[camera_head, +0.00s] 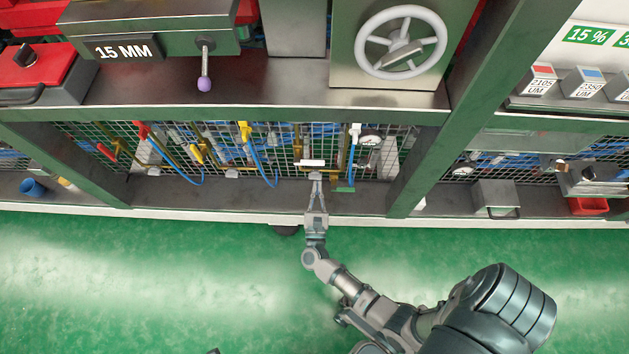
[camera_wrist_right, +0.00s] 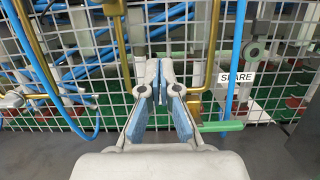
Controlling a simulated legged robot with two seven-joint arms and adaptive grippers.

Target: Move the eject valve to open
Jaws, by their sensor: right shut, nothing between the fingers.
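Several valves with coloured handles sit on pipes behind the mesh opening under the bench; I cannot tell which is the eject valve. In the head view there are red handles (camera_head: 107,151), yellow handles (camera_head: 197,153), a white upright handle (camera_head: 355,131) and a green handle (camera_head: 344,189). The green handle also shows in the wrist view (camera_wrist_right: 220,126), just right of my fingers. My right gripper (camera_head: 316,178) is shut and empty, pointing into the opening below a small white bar (camera_head: 312,163). In the wrist view its fingertips (camera_wrist_right: 160,78) meet before the mesh. My left gripper is not in view.
A label reading SPARE (camera_wrist_right: 236,78) hangs right of the fingers. Brass pipes (camera_wrist_right: 212,45) and blue hoses (camera_wrist_right: 235,50) run close by. A green frame post (camera_head: 420,175) stands right of the opening; the bench edge (camera_head: 250,113) is above. The green floor is clear.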

